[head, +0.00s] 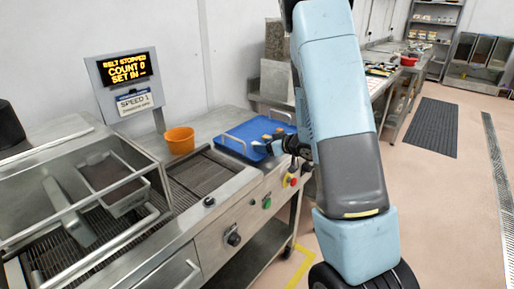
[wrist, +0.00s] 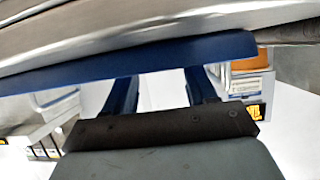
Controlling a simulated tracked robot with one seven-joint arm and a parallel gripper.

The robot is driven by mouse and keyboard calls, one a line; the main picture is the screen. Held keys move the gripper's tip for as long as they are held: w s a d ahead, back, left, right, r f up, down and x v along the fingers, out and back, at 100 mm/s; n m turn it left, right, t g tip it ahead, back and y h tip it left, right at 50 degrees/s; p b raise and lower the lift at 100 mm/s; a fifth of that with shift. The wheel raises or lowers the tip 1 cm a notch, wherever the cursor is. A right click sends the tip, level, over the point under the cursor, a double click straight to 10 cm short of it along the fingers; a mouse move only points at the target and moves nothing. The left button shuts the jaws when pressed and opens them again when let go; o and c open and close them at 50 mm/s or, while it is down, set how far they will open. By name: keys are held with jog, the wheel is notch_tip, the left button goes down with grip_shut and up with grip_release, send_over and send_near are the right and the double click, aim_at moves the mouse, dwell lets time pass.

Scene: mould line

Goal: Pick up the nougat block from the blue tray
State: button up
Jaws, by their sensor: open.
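The blue tray (head: 236,143) lies on the steel counter at the right end of the belt, with wire handles at its sides. Small tan-brown pieces (head: 267,137) show at its right part, partly behind my gripper; I cannot tell which is the nougat block. My gripper (head: 270,146) is open at the tray's right front side. In the wrist view my two fingers (wrist: 161,90) stand apart with nothing seen between them. The tray's blue edge (wrist: 150,58) crosses just beyond the fingertips there. No block shows in the wrist view.
An orange tub (head: 180,141) stands left of the tray beside the slatted belt (head: 205,175). A display (head: 126,70) reading "BELT STOPPED" stands behind. Buttons (head: 290,180) sit on the counter's front below my gripper. The floor at the right is open, with a dark mat (head: 429,128).

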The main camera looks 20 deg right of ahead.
jog(key=shift+x, duration=1.1)
jog(key=shift+c, duration=0.2)
jog(key=c, duration=1)
